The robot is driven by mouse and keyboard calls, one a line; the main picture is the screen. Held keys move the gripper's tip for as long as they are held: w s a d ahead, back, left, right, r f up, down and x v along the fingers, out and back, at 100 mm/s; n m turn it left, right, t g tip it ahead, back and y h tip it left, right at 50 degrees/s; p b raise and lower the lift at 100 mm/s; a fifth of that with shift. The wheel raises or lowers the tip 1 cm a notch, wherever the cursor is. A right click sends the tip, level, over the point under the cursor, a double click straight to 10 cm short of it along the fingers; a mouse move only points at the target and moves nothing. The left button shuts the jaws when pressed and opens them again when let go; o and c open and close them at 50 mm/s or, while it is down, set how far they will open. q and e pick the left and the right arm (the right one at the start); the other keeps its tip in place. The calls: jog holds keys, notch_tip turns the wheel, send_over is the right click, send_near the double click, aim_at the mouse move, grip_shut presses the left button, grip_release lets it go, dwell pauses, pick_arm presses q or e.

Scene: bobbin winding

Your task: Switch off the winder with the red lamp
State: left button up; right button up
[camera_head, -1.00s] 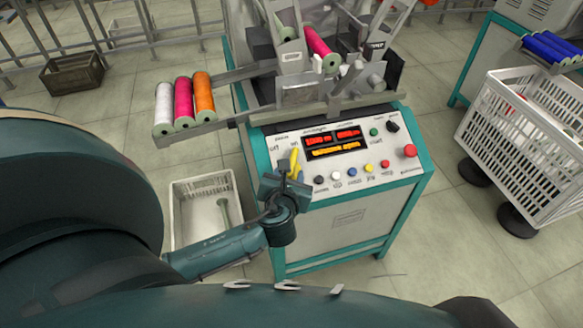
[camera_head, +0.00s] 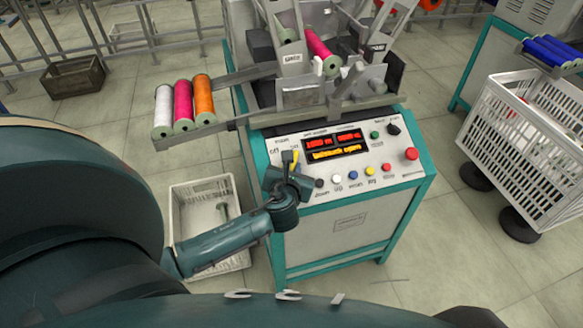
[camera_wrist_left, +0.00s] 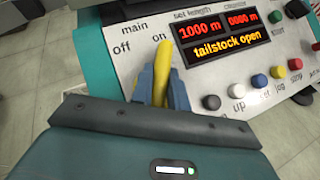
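The winder (camera_head: 350,225) has a white sloped panel with a lit display (camera_head: 335,145) reading "tailstock open". A yellow main switch lever (camera_head: 295,157) is at the panel's left. In the left wrist view the lever (camera_wrist_left: 163,60) points up by "on", with "off" to its left. My left gripper (camera_head: 288,172) is at the lever. Its blue fingers (camera_wrist_left: 162,88) are close together, one on each side of the lever, and look shut on it; they hide its base. No lit red lamp can be made out for certain. My right gripper is out of view.
A red button (camera_head: 411,153) and several coloured buttons sit right of the lever. A rack of thread spools (camera_head: 183,103) juts out left above the panel. A white bin (camera_head: 200,190) stands on the floor at left, and a white basket (camera_head: 520,135) on the right.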

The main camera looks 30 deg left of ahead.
pick_arm(q)
grip_shut()
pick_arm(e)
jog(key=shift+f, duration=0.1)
